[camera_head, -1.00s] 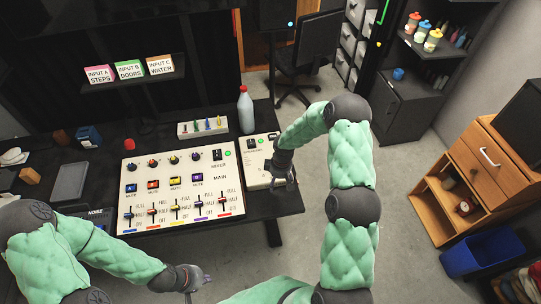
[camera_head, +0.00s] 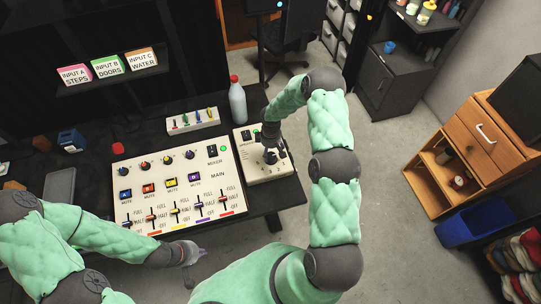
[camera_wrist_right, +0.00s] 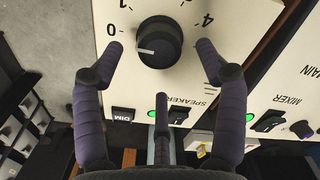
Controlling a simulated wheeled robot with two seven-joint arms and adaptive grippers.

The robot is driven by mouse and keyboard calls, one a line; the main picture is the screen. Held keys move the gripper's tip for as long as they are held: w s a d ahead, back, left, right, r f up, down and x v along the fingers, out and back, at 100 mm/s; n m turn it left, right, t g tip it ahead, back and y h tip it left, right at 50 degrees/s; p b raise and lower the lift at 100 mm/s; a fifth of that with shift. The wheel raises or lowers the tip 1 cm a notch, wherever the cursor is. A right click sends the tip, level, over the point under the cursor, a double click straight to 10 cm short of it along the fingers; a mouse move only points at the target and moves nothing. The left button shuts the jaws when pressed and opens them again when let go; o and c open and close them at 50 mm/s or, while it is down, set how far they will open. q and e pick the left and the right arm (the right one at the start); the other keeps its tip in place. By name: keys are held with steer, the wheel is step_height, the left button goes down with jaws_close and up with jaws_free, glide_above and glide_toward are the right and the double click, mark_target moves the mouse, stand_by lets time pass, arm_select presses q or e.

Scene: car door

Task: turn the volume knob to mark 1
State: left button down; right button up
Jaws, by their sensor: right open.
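The volume knob (camera_wrist_right: 160,43) is round and black with a white pointer line, on the cream speaker box (camera_head: 247,140). In the right wrist view, numbers 0, 1 and 4 show around it, and the pointer faces left, near the 0 side. My right gripper (camera_head: 270,143) is over the knob. In the right wrist view my right gripper (camera_wrist_right: 160,52) is open, with purple padded fingers on either side of the knob and another finger below it; gaps show between fingers and knob. My left gripper (camera_head: 192,256) hangs empty before the table's front edge; its opening is unclear.
The mixer panel (camera_head: 205,165), with several knobs, buttons and sliders, lies left of the speaker box. A bottle (camera_head: 237,103) stands behind the box. A small switch box (camera_head: 192,121) is behind the mixer.

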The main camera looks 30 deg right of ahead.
mark_target(271, 156)
steer(key=shift+f, duration=2.3)
steer(key=c, duration=1.2)
steer(key=shift+o, duration=0.2)
